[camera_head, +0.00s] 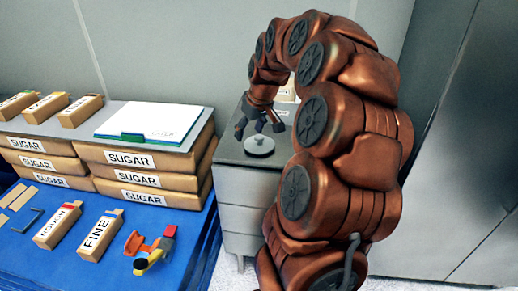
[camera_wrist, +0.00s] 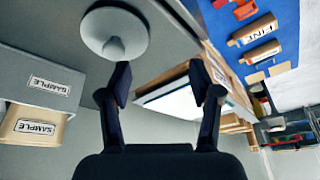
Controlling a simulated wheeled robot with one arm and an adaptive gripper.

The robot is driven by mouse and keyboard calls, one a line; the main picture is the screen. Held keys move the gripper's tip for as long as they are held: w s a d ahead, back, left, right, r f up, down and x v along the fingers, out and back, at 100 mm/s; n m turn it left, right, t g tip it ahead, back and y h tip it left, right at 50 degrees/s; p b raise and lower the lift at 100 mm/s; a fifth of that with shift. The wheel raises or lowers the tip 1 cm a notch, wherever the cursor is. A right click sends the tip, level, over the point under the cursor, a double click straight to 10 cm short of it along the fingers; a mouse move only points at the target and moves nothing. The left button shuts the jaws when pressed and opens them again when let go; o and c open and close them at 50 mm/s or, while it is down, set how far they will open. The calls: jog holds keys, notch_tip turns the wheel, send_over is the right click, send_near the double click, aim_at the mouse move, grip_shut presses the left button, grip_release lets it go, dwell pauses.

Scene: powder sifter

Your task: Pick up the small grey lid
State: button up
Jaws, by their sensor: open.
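The small grey lid (camera_head: 259,145) is a round disc with a knob on top. It lies flat on the grey top of a drawer cabinet (camera_head: 233,151). My gripper (camera_head: 260,121) is just behind and above the lid, with its fingers spread and empty. In the wrist view the lid (camera_wrist: 114,33) shows at the top, beyond the tip of the left finger. The fingers of my gripper (camera_wrist: 165,85) are apart with nothing between them. I cannot tell from the wrist view whether a finger touches the lid.
Boxes labelled SUGAR (camera_head: 129,158) are stacked left of the cabinet, with a white pad (camera_head: 150,121) on top. A blue table (camera_head: 75,262) holds boxes marked FINE (camera_head: 100,235) and ROUGH (camera_head: 58,226). A tall grey cabinet (camera_head: 455,150) stands right.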

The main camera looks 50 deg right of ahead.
send_near(260, 137)
jog(key=f, duration=0.3)
jog(key=shift+w+a+m+h, duration=0.25)
jog(key=shift+a+m+h, duration=0.05)
jog(key=shift+w+d+f, duration=0.1)
jog(key=shift+f, duration=0.1)
jog(key=shift+w+p+x, duration=0.2)
jog(key=shift+p+x, duration=0.3)
jog(key=shift+x, duration=1.25)
jog(key=shift+w+p+x, duration=0.15)
jog(key=shift+p+x, duration=0.3)
jog(key=shift+x, duration=1.3)
jog(key=shift+d+r+t, duration=0.1)
jog(key=shift+r+t, duration=0.05)
jog(key=shift+t, duration=0.15)
grip_shut()
